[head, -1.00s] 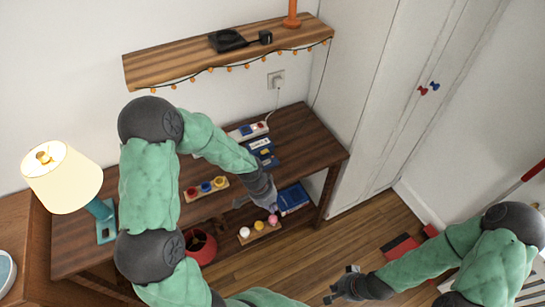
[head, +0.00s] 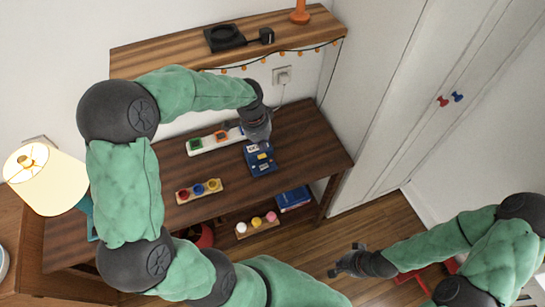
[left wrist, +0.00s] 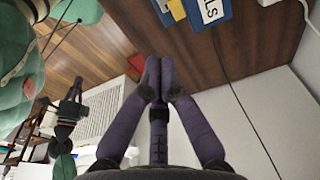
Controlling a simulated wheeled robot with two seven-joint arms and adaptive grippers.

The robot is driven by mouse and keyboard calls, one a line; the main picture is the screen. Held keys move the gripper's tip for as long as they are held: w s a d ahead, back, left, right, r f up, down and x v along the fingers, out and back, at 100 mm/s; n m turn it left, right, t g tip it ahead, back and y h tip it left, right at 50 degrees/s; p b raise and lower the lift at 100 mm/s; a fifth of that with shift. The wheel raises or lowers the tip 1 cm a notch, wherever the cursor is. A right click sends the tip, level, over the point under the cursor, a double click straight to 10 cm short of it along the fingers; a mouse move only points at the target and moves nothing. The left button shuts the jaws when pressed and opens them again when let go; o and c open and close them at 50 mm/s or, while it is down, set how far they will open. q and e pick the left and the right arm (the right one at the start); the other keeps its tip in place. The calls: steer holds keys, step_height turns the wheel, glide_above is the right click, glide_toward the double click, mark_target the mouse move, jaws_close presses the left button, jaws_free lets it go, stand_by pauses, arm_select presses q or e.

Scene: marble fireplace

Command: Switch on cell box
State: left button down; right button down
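The cell box is a blue box (head: 260,159) with yellow and white parts, lying on the brown desk (head: 310,150) near its back right. In the left wrist view the blue box (left wrist: 203,14) shows at the top, with "LLS" readable on a white label. My left gripper (head: 259,137) is above the box's back end in the head view. In the left wrist view its two dark fingers (left wrist: 159,78) are together with nothing visible between them, pointing toward the desk edge below the box. My right gripper (head: 345,260) is open and empty over the floor, right of the desk.
A white power strip (head: 205,143) with a green and an orange piece lies left of the box. A wooden block with colored knobs (head: 199,190) sits farther forward. A shelf (head: 160,55) hangs above; a lamp (head: 45,177) stands left.

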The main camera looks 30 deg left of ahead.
mark_target(266, 171)
arm_select(q)
steer(key=shift+f, duration=0.1)
steer(key=f+b, duration=0.1)
steer(key=f, duration=0.3)
steer(key=w+d+f+b, duration=0.1)
steer(key=f, duration=0.4)
steer(key=f+b, duration=0.2)
steer(key=f, duration=0.2)
steer(key=shift+w+d+f, duration=0.15)
steer(key=shift+w+f, duration=0.1)
steer(key=shift+f, duration=0.1)
steer(key=shift+w+d+f+g+y, duration=0.1)
steer(key=shift+d+f+g+y, duration=0.05)
steer(key=shift+f+g+y, duration=0.2)
steer(key=shift+s+a+r, duration=0.25)
steer(key=shift+s+a, duration=0.3)
steer(key=shift+s, duration=0.05)
